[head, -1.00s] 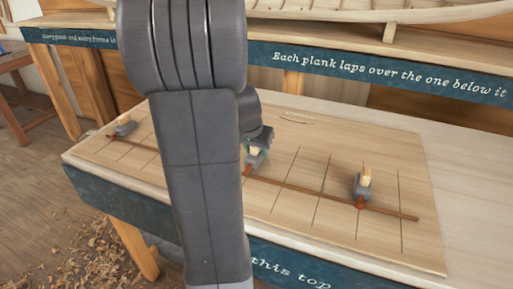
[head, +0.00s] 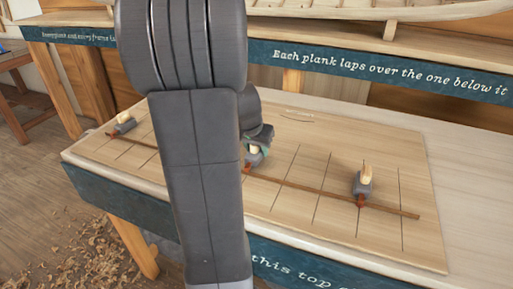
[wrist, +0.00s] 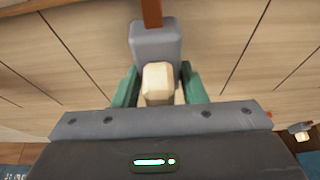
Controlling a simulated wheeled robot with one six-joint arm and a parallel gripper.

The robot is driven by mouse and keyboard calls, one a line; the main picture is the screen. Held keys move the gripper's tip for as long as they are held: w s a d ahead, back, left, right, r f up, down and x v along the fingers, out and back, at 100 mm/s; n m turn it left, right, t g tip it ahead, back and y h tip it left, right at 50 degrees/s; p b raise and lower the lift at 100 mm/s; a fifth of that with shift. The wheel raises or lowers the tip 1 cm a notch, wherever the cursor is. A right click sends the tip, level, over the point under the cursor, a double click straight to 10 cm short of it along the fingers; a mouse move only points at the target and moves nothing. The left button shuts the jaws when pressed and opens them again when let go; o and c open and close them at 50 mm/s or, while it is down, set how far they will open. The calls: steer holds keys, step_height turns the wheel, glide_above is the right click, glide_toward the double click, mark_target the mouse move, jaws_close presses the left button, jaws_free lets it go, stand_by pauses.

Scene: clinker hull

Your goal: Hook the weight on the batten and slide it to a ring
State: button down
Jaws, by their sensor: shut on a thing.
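The middle weight (head: 252,161) is a grey block with a pale wooden knob and a red-brown hook at its front. It stands on the board beside the batten (head: 300,188), a thin brown strip. My gripper (wrist: 158,88) is shut on this weight's knob, with green fingers on both sides in the wrist view. The hook end meets the batten's line in the head view, but I cannot tell if it is hooked over. A right weight (head: 363,187) and a left weight (head: 124,123) stand with their hooks at the batten. I cannot make out any ring.
The pale board (head: 400,160) has several dark lines across it and lies on a bench (head: 465,185) with a dark lettered front. Behind is a shelf with a blue lettered edge (head: 390,75) and a hull. My arm hides part of the board and batten.

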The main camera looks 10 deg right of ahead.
steer(key=shift+f+b, duration=0.45)
steer(key=shift+b, duration=0.05)
steer(key=shift+w, duration=0.1)
stand_by(0.6)
steer(key=shift+w+d+p, duration=0.25)
steer(key=shift+w+d, duration=0.3)
steer(key=shift+w, duration=0.25)
steer(key=shift+w+d+p, duration=0.25)
steer(key=shift+w+d, duration=0.35)
steer(key=shift+w, duration=0.2)
steer(key=shift+w+d+p, duration=0.25)
steer(key=shift+w+d, duration=0.3)
steer(key=shift+w, duration=0.25)
steer(key=shift+f+b, duration=0.1)
steer(key=shift+b, duration=0.25)
steer(key=c, duration=0.8)
jaws_free()
steer(key=shift+s, duration=0.1)
steer(key=v, duration=1.3)
steer(key=shift+a+r, duration=0.1)
steer(key=shift+r, duration=0.25)
